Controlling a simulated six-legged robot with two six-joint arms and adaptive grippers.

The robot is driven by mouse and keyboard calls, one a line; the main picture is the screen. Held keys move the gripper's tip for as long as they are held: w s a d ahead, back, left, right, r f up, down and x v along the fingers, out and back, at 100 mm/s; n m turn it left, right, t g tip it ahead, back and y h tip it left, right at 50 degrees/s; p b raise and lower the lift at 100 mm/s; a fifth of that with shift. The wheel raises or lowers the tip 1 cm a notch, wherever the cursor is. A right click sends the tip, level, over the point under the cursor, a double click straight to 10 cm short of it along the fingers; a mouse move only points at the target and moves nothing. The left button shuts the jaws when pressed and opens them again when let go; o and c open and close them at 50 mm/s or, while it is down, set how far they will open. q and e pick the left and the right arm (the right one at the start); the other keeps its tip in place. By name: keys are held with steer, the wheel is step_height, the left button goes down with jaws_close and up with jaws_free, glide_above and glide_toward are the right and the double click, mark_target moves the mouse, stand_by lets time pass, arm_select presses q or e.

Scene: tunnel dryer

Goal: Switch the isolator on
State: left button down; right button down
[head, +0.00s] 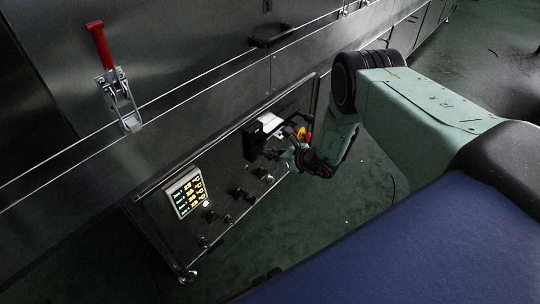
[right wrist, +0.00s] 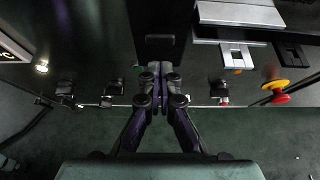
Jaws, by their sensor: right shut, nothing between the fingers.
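A red and yellow control (head: 303,133) is on the dark control panel, just beyond my right gripper. It also shows at the right edge of the right wrist view (right wrist: 277,90), apart from the fingers. I cannot tell whether it is the isolator, or how it is set. My right gripper (head: 290,160) is shut and empty, close to the panel. In the right wrist view its fingertips (right wrist: 160,72) are together below a black box-like part (right wrist: 158,28); contact cannot be told. My left gripper is not in view.
Black knobs (right wrist: 114,88) line the panel on both sides of the fingers. A lit display (head: 186,192) is at the panel's left. A red-handled clamp (head: 104,52) and a black handle (head: 270,37) are on the dryer wall. Green floor (head: 320,225) is open in front.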

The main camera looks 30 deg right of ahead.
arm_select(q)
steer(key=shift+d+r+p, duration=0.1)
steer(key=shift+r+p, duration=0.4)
arm_select(e)
steer(key=shift+r, duration=0.8)
